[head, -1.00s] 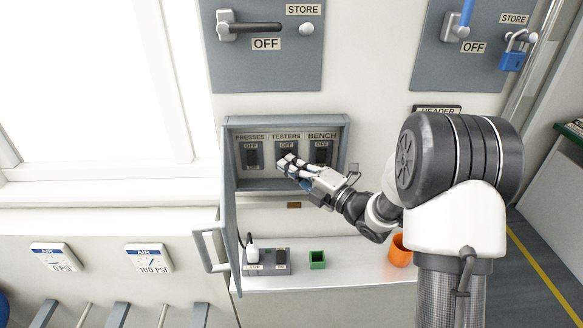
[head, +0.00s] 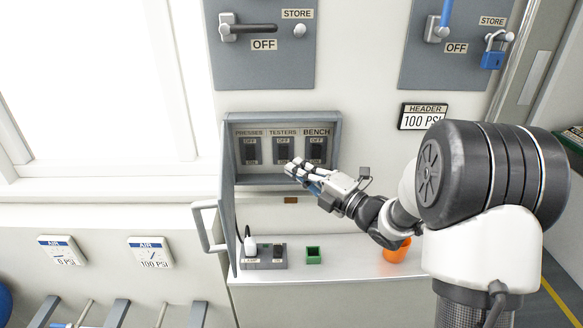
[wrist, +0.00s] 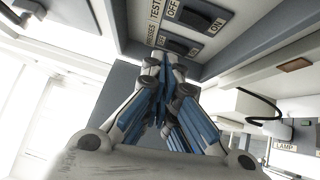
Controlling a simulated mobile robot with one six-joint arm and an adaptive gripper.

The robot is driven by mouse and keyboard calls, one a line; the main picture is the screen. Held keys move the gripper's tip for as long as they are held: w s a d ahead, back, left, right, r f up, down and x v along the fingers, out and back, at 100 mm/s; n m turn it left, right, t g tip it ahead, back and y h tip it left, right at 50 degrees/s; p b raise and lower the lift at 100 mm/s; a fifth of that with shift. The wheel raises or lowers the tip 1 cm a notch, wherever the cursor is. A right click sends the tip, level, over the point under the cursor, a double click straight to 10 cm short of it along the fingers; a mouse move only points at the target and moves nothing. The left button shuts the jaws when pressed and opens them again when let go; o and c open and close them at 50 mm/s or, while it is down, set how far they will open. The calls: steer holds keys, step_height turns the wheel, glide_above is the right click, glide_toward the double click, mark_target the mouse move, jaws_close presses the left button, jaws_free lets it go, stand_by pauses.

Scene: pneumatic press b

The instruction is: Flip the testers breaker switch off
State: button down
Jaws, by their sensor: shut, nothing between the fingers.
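The testers breaker switch (head: 284,150) is the middle one of three black switches in an open grey breaker box. It sits between the presses switch (head: 250,151) and the bench switch (head: 317,150). I cannot tell which way its rocker is tilted. My gripper (head: 292,167) is shut and empty, its fingertips just below the testers switch in the head view and appearing apart from it. In the wrist view the shut fingertips (wrist: 165,62) are in front of the box's lower edge, near the presses switch (wrist: 179,43); the testers switch (wrist: 202,15) is beyond it.
The box door (head: 227,210) hangs open on the left. Below, a shelf holds a lamp outlet block (head: 264,257), a green holder (head: 314,255) and an orange cup (head: 396,251). A header gauge (head: 428,117) is on the wall at right.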

steer(key=v, duration=0.5)
steer(key=shift+w+d+r+p, duration=0.15)
steer(key=shift+w+d+p, duration=0.05)
steer(key=shift+d+p, duration=0.15)
steer(key=shift+s, duration=0.1)
